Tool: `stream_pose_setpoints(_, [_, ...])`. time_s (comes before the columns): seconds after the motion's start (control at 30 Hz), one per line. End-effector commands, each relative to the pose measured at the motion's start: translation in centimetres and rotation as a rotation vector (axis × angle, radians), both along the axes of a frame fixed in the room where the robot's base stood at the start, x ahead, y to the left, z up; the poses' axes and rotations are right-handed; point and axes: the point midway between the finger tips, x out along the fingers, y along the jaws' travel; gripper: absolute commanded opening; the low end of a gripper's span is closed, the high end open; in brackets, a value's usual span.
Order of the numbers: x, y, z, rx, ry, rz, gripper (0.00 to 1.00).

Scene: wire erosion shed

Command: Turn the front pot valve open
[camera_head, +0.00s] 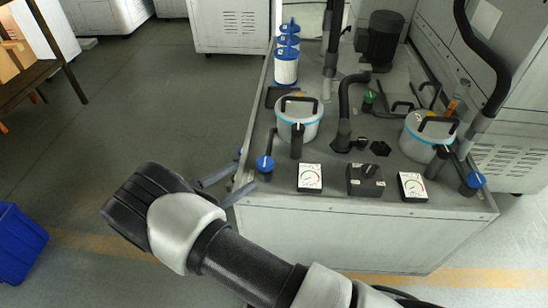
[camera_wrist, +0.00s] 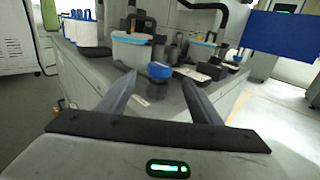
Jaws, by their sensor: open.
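Two white pots with blue bands and black handles stand on the grey bench (camera_head: 350,222), one on the left (camera_head: 298,122) and one on the right (camera_head: 418,143). Each has a blue-topped valve near it, the left valve (camera_head: 264,163) and the right valve (camera_head: 475,180). I cannot tell from labels which is the front one. My gripper (camera_head: 246,175) is open and empty at the bench's left front corner, just left of the left valve. In the wrist view the nearer blue valve knob (camera_wrist: 159,70) appears between and beyond the fingertips, apart from them.
Two gauges (camera_head: 310,177) (camera_head: 412,186) flank a dark switch box (camera_head: 366,180) along the front edge. Blue-and-white filters (camera_head: 286,66), black hoses and a motor (camera_head: 384,40) stand behind. A blue bin (camera_head: 18,243) is on the floor at left; the floor between is clear.

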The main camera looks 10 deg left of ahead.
Motion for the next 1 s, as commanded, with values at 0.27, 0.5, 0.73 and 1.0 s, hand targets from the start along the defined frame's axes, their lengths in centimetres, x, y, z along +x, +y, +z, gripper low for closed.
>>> stream_pose_setpoints(0.27, [4.7, -4.4, -0.1, 0.000, 0.000, -0.006, 0.59])
stream_pose_setpoints(0.5, [8.2, -7.5, -0.1, 0.002, -0.001, -0.005, 0.59])
stream_pose_setpoints(0.73, [10.1, -9.1, -0.1, 0.002, 0.001, -0.003, 0.59])
stream_pose_setpoints(1.0, [10.4, -9.3, 0.0, 0.002, 0.001, -0.002, 0.59])
